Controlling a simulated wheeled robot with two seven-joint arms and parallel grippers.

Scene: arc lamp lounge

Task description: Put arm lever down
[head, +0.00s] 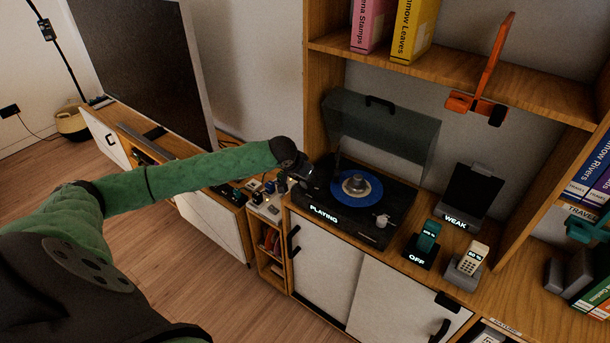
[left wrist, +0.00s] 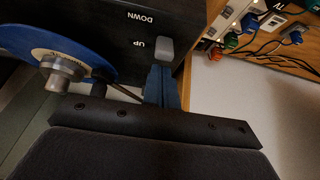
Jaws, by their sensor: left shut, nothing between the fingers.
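The black record player (head: 327,202) stands on the wooden cabinet, with a blue record (head: 372,193) and a lit "PLAYING" label. My left gripper (head: 308,183) is over its left side. In the left wrist view a grey arm lever (left wrist: 166,48) sits beside the word "UP", with "DOWN" printed further along. The shut blue fingers of my left gripper (left wrist: 162,76) are right next to the lever, empty; I cannot tell if they touch it. The blue record (left wrist: 45,45) and a metal spindle piece (left wrist: 62,72) show at left. My right gripper is not in view.
The record player's clear lid (head: 385,130) stands open behind. A teal phone (head: 428,237), a cream phone (head: 473,258) and a dark stand (head: 470,190) are to the right. Plugs and cables (left wrist: 265,35) lie beside the player.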

